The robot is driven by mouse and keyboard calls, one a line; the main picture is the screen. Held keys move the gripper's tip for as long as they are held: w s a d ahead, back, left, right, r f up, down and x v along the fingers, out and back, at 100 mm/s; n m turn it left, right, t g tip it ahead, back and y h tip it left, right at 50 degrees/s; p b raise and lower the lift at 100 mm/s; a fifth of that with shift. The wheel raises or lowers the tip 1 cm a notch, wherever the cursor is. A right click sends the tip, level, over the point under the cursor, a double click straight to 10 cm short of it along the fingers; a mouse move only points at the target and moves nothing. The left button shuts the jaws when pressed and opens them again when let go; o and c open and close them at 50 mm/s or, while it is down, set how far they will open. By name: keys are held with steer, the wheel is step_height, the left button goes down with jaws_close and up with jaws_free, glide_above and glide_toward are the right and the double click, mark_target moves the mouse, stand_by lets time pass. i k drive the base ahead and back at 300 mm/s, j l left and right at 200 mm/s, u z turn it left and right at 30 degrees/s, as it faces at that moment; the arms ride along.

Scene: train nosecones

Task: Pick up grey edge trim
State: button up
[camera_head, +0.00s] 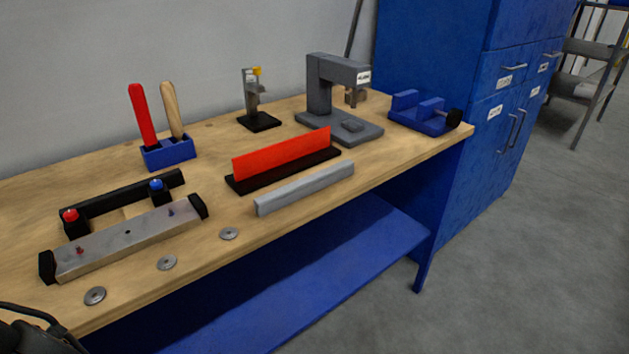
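The grey edge trim (305,188) is a long, straight light-grey bar. It lies on the wooden workbench top near the front edge, in front of a red upright strip on a black base. Nothing covers it from this view. My gripper's fingers do not show. A dark piece with a cable at the bottom left corner may be part of my arm.
The workbench (215,178) holds a red strip (281,152), a metal bar fixture (130,238), several washers, a blue tool holder (168,152), a grey press (338,100) and a blue vise (425,113). A blue cabinet (470,110) stands at right. Floor is clear at lower right.

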mark_target(273, 202)
steer(key=i+l+u, duration=0.25)
steer(key=l, duration=0.95)
steer(key=i+l+u, duration=0.25)
steer(key=l, duration=0.95)
steer(key=l+u, duration=0.25)
steer(key=l, duration=0.95)
